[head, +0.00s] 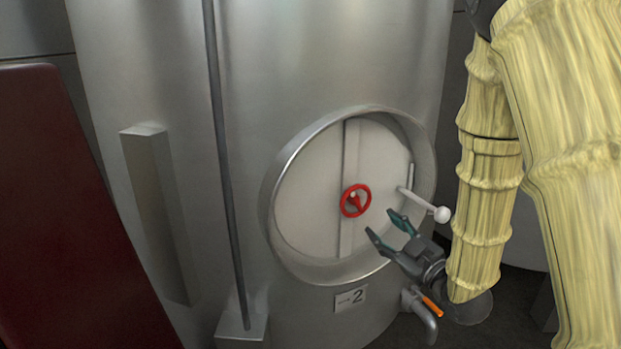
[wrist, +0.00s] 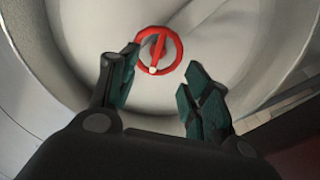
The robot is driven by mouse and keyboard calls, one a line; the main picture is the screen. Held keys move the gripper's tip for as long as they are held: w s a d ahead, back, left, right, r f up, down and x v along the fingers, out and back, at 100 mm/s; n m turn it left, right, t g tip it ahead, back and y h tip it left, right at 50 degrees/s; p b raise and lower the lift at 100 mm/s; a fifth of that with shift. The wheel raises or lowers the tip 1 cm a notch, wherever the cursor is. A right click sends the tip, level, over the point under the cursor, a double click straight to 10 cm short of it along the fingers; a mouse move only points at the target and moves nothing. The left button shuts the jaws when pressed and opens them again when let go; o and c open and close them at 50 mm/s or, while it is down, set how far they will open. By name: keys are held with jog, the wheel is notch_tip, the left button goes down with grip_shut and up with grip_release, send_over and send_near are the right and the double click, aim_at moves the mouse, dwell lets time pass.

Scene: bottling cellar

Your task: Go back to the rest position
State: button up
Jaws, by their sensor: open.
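My gripper (head: 386,230) is open and empty in the head view, in front of the lower right part of a round tank door (head: 306,213). In the wrist view its two dark green fingertips (wrist: 160,88) stand apart, with a red handwheel (wrist: 172,35) beyond them. The head view shows the same red handwheel (head: 355,201) at the door's middle, left of and above my gripper. A lever with a white ball end (head: 441,214) sticks out from the door's right side, just above and right of my gripper. My arm in its yellow ribbed cover comes down from the upper right.
The door sits in a raised metal rim (head: 272,206) on a large steel tank (head: 290,60). A tap with an orange handle (head: 430,306) juts out below my gripper. A plate marked 2 (head: 350,298) is under the door. A dark red panel (head: 60,210) stands at the left.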

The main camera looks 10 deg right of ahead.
jog(key=s+a+f+m+g+h+p, duration=0.1)
jog(key=s+f+m+g+h+p, duration=0.4)
jog(key=f, duration=0.8)
jog(key=s+f+m+g+p, duration=0.1)
jog(key=s+f+g, duration=0.35)
jog(key=f, duration=0.85)
jog(key=s+a+f+m+g+p, duration=0.1)
jog(key=s+f, duration=0.3)
jog(key=s, duration=0.5)
jog(key=s+a+f+m+g+h+p, duration=0.1)
jog(key=s+f+g, duration=0.3)
jog(key=s, duration=0.6)
jog(key=s+a+f+m+g+p, duration=0.1)
jog(key=s+f+m+g+p, duration=0.1)
jog(key=s, duration=0.7)
notch_tip(320, 180, down, 2)
jog(key=shift+s+f+g+p, duration=0.15)
jog(key=shift+g+p, duration=0.3)
jog(key=shift+g, duration=0.1)
